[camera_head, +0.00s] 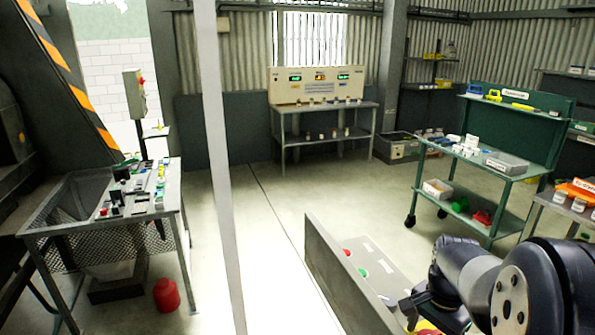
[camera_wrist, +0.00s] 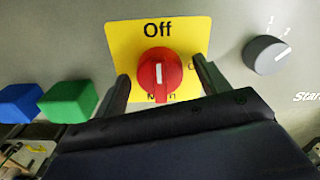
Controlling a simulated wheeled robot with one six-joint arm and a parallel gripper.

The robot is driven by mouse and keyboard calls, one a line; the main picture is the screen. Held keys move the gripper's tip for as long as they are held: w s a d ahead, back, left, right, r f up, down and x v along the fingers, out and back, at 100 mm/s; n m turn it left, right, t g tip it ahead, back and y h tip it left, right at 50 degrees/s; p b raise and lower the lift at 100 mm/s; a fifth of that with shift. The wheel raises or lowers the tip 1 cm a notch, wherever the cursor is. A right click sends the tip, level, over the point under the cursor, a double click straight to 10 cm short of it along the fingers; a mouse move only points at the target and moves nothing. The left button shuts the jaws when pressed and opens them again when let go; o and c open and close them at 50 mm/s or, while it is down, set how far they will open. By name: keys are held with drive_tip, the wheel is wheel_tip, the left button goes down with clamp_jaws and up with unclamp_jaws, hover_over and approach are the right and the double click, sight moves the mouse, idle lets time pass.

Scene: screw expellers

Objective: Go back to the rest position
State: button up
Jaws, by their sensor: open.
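My gripper (camera_wrist: 164,76) is open in the wrist view, one finger to each side of a red rotary knob (camera_wrist: 157,77). Gaps show between the fingers and the knob; I cannot tell how far the fingertips are from the panel. The knob sits on a yellow plate (camera_wrist: 124,38) marked "Off" above it, with its white mark pointing up toward that word. Lettering below the knob is partly hidden. In the head view my gripper (camera_head: 418,306) is low at the right, over the near end of the sloped control panel (camera_head: 385,282); its fingers are hard to make out.
Beside the knob are a grey selector (camera_wrist: 265,55), a green button (camera_wrist: 69,101) and a blue button (camera_wrist: 19,103). An upright plate (camera_head: 340,275) edges the panel. A green cart (camera_head: 478,165) and a control table (camera_head: 110,215) stand apart, with open floor between.

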drive_tip(key=m, duration=0.3)
drive_tip(key=shift+r, duration=1.15)
